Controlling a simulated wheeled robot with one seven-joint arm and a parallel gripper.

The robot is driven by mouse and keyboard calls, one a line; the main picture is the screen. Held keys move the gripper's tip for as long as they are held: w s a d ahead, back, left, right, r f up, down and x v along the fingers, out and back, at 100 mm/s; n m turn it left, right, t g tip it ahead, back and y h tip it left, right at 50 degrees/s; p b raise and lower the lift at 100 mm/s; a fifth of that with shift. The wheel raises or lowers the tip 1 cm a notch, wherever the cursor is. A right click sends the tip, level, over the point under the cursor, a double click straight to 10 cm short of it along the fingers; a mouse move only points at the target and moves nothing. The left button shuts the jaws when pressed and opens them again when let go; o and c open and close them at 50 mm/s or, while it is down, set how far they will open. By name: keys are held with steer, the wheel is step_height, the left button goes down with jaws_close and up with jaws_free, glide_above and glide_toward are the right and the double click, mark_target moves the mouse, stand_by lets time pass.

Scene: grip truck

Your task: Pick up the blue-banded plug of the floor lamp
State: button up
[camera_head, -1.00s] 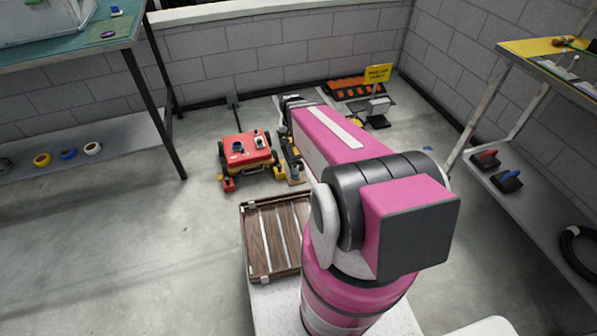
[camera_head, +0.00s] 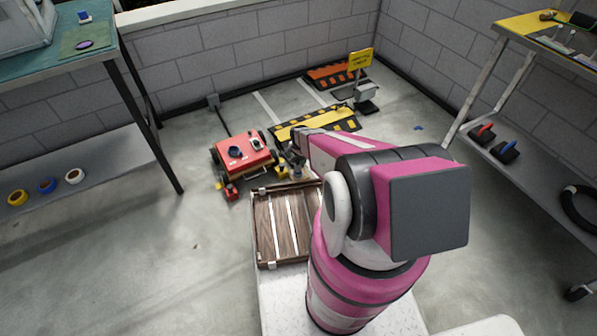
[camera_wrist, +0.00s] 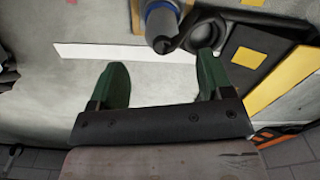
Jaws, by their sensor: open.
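In the wrist view a light grey cylindrical plug (camera_wrist: 165,22) with a blue band and a dark end shows at the top edge, partly cut off by the frame. A dark curved cable runs from its end to the right. My gripper (camera_wrist: 163,66) is open, with its two green fingers apart and nothing between them. Across the picture the plug lies between the fingertips, just beyond them. In the head view my gripper (camera_head: 291,158) is small beside the red cart, and the plug cannot be made out there. I cannot identify the floor lamp with certainty.
A red wheeled cart (camera_head: 243,152) stands left of my gripper. A black-and-yellow ramp (camera_head: 318,122) lies behind it, with a yellow sign (camera_head: 360,60) farther back. A wooden slatted crate (camera_head: 267,230) sits near my base. Open floor lies to the left.

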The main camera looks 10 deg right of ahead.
mark_target(298, 163)
step_height(298, 163, down, 8)
steer(key=shift+w+a+r, duration=0.1)
steer(key=shift+w+r, duration=0.05)
stand_by(0.3)
steer(key=c, duration=1.1)
steer(key=shift+r, duration=0.1)
